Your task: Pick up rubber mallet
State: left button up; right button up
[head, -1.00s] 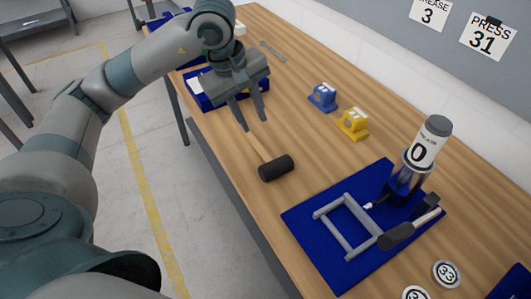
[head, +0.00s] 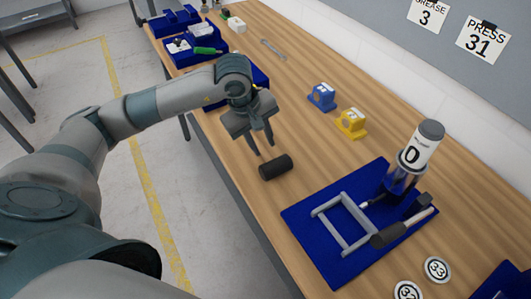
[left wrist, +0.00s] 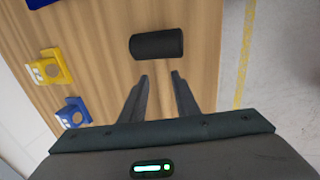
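The rubber mallet (head: 276,167) lies on the wooden table, its black cylindrical head toward the front edge. Its pale wooden handle, seen a moment ago, is now mostly hidden by my left gripper in the head view. My left gripper (head: 264,150) points down just behind the head, its two fingers apart. In the left wrist view the black mallet head (left wrist: 157,45) is just beyond the fingertips (left wrist: 159,76), with a clear gap between the fingers. Whether they touch the handle cannot be told. My right gripper is not in view.
A blue mat (head: 300,218) holds a grey frame (head: 343,225), a cylinder labelled 0 (head: 422,145) and a black-headed tool (head: 390,236). A blue block (head: 322,97) and a yellow block (head: 351,123) stand behind. Blue trays (head: 190,52) are at the far left. A wrench (head: 272,48) lies farther back.

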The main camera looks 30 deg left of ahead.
aim_at(266, 154)
pick_arm(q)
jog(key=shift+w+d+f+p, duration=0.1)
jog(key=shift+f+p, duration=0.6)
jog(key=shift+p, duration=0.2)
jog(key=p+x, duration=0.1)
jog(key=x, duration=0.2)
jog(key=shift+f, duration=0.35)
jog(key=shift+w, duration=0.1)
grip_shut()
